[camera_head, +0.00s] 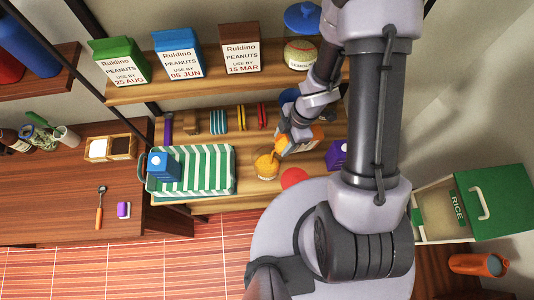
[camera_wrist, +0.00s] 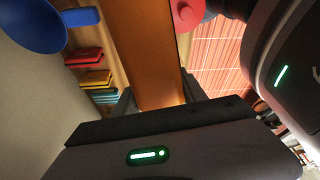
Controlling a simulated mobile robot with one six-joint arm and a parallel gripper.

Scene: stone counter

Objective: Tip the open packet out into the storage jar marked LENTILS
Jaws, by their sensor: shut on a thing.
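My gripper (camera_head: 287,138) is shut on an orange packet (camera_head: 314,136), held tilted over the lower wooden shelf. The packet fills the middle of the wrist view (camera_wrist: 148,45), between my dark fingers (camera_wrist: 158,98). Just below and left of the gripper stands a small jar (camera_head: 267,169) with orange-yellow contents showing at its top. Orange-yellow material (camera_head: 281,146) shows between packet and jar. I cannot tell whether it is falling or still in the packet's mouth. No LENTILS marking is readable, and my arm hides part of the packet.
A red round lid (camera_head: 294,177) lies right of the jar. A green-striped tray (camera_head: 210,168) holding a blue carton (camera_head: 163,167) is at left. Peanut cartons (camera_head: 178,54) and a blue-lidded jar (camera_head: 301,52) stand on the shelf above. A RICE container (camera_head: 442,212) is at right.

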